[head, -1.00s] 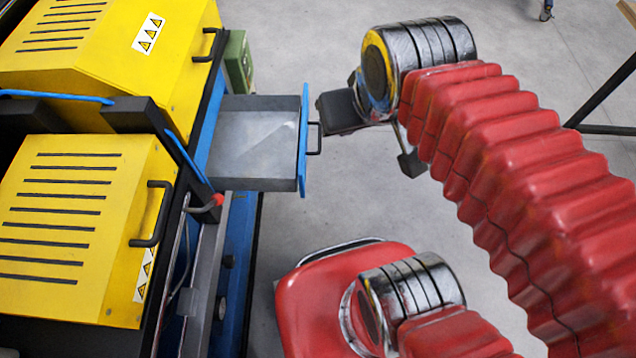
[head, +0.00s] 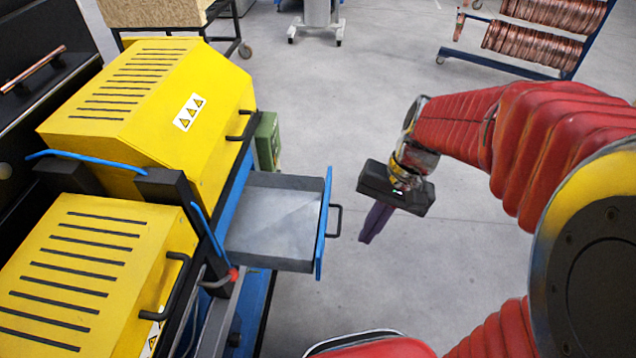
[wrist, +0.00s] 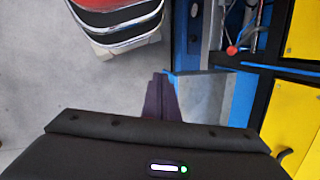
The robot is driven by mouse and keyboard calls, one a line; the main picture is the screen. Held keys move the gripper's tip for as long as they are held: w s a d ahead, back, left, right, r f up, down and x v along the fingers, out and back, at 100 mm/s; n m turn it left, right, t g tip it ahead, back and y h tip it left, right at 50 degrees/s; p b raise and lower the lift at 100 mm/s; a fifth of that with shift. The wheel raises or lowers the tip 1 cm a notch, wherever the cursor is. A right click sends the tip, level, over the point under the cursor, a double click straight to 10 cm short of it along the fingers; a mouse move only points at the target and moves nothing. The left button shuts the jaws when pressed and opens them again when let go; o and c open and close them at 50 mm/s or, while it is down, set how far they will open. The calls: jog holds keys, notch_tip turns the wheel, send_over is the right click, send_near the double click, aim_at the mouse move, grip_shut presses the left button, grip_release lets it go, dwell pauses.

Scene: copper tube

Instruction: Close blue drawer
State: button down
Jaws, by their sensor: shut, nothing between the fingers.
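The blue drawer (head: 323,225) is pulled out of the machine's right side in the head view. Its grey tray (head: 272,222) is empty, and a dark handle (head: 336,221) sticks out from the blue front. My gripper (head: 365,239) is to the right of the handle, with its purple fingers together and pointing down. A gap shows between fingers and handle in the picture; their relative height is hard to judge. In the wrist view, the fingers (wrist: 157,82) are beside the drawer's pale tray (wrist: 202,97), and my gripper body hides part of the view.
The yellow machine (head: 150,95) with black handles and blue frame stands on the left. A green box (head: 267,140) is behind the drawer. Racks with copper coils (head: 530,45) stand at the back right.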

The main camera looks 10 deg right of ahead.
jog(key=w+d+f+m+t+y, duration=0.1)
jog(key=d+f+m+t+y, duration=0.2)
jog(key=f, duration=1)
jog(key=w+d+f+m+t+y, duration=0.1)
jog(key=d+f+m+t+y, duration=0.2)
jog(key=f+m+y, duration=0.7)
notch_tip(320, 180, down, 4)
jog(key=d+m, duration=0.2)
jog(key=m, duration=0.1)
jog(key=shift+d+f+y, duration=0.25)
jog(key=shift+d+y, duration=0.05)
jog(key=shift+a, duration=0.15)
jog(key=x, duration=1.3)
jog(key=shift+w+a, duration=0.25)
jog(key=shift+a, duration=0.1)
jog(key=shift+d, duration=0.15)
